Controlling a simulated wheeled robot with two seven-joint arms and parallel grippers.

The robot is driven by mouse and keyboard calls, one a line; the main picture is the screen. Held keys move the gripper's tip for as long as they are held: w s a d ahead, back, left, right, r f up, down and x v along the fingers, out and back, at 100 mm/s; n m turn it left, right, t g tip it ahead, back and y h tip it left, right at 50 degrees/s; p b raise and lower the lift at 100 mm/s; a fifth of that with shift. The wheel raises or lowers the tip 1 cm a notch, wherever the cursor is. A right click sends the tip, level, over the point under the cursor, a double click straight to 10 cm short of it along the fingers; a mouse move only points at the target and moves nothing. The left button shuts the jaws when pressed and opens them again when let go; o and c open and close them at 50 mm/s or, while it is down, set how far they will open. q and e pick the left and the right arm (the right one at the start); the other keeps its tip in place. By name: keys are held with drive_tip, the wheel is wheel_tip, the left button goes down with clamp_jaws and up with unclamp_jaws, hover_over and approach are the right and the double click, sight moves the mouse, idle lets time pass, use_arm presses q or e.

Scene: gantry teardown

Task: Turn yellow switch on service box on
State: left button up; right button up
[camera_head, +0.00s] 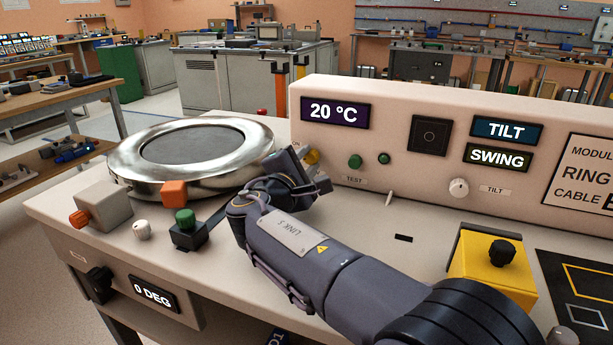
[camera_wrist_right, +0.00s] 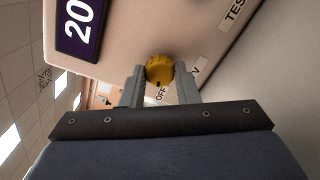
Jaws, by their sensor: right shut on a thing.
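The yellow switch (camera_head: 312,157) is a round ribbed knob on the front face of the white service box (camera_head: 395,105), below the 20 °C display. In the right wrist view the yellow switch (camera_wrist_right: 160,69) sits between the two grey fingers, with an OFF label beside it. My right gripper (camera_wrist_right: 160,82) is shut on the yellow switch. In the head view my right arm reaches in from the lower right, and the right gripper (camera_head: 300,155) partly hides the switch. Which way the knob's mark points is hard to tell. My left gripper is not in view.
A green TEST button (camera_head: 355,161) and a white TILT knob (camera_head: 458,188) are on the same face to the right. A silver ring (camera_head: 125,170) lies at left. An orange-topped block (camera_head: 174,193) and a green knob (camera_head: 186,219) stand near the arm.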

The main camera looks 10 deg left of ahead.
drive_tip(key=shift+f+m+b, duration=0.1)
drive_tip(key=shift+m+b, duration=1.05)
drive_tip(key=shift+m, duration=0.25)
drive_tip(key=o, duration=1)
drive_tip(key=shift+s, duration=0.1)
drive_tip(key=s, duration=0.2)
drive_tip(key=s+a, duration=0.1)
drive_tip(key=s, duration=0.2)
drive_tip(key=s+p, duration=0.1)
drive_tip(key=s, duration=0.1)
drive_tip(key=shift+s+a, duration=0.25)
